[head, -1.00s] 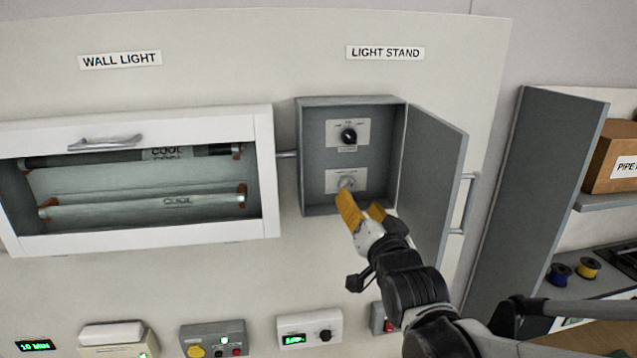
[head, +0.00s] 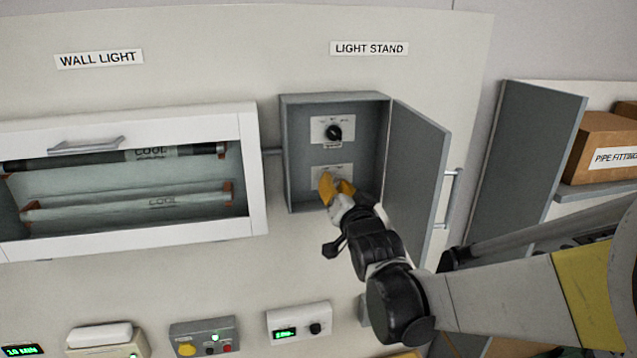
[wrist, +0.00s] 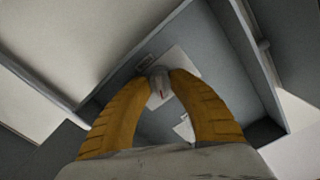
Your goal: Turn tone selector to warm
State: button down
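The open grey box (head: 287,150) under the LIGHT STAND label holds two controls. A black knob (head: 334,133) sits on the upper white plate. The lower plate (head: 318,172) carries a light grey knob, which my fingers hide in the head view. In the wrist view this grey knob (wrist: 160,80) shows a red mark and sits between my two yellow fingertips. My gripper (head: 334,184) reaches into the box, and its fingertips appear closed against both sides of the knob. The lettering on the plates is too small to read.
The box door (head: 416,180) stands open to the right of my gripper, with a bar handle (head: 449,208). A wall light cabinet (head: 130,240) is at the left. Several small control units, including one with a green display (head: 299,322), line the wall below.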

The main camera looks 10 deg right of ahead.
jog(key=shift+n, duration=0.3)
jog(key=n+b, duration=0.3)
jog(key=n, duration=0.2)
jog(key=shift+f+n, duration=0.1)
jog(key=shift+n, duration=0.2)
jog(key=n+b, duration=0.2)
jog(key=n, duration=0.3)
jog(key=shift+n, duration=0.3)
jog(key=shift+b, duration=0.3)
jog(key=c, duration=1.1)
grip_release()
jog(key=s, duration=1.2)
